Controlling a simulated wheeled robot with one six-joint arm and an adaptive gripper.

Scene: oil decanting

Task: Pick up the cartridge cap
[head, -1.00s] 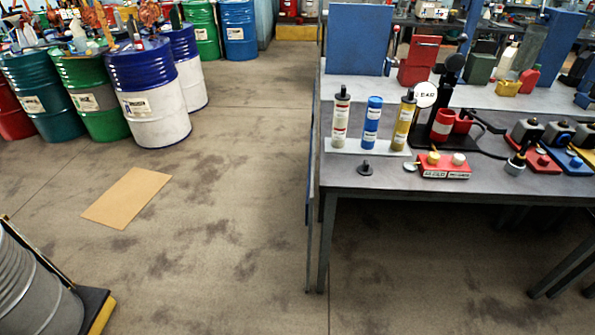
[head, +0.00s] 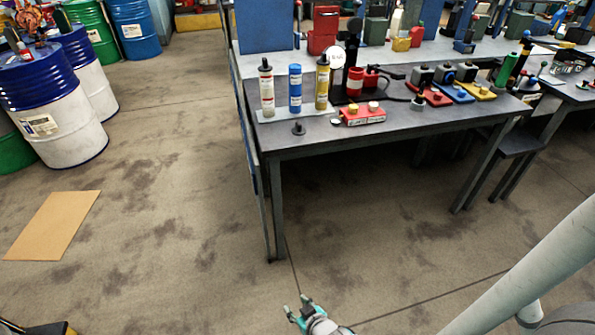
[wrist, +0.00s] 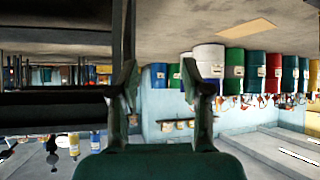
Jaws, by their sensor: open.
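A small dark cap (head: 298,128) with a flat round base and a short upright stem sits on the table's front left, before the cartridges; I take it for the cartridge cap. A white cartridge (head: 266,92), a blue cartridge (head: 295,90) and a yellow cartridge (head: 321,88) stand upright on a pale strip behind it. My gripper (head: 299,309) is low in front of the table, well apart from the cap, open and empty. The wrist view, upside down, shows its two parted fingers (wrist: 160,88) with nothing between them; I cannot make out the cap there.
The grey table (head: 400,134) has a bare front strip. A red block with buttons (head: 363,115) is right of the cap, with a black stand (head: 351,60) behind it. Drums (head: 48,110) and a cardboard sheet (head: 52,226) are at left. The floor before the table is clear.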

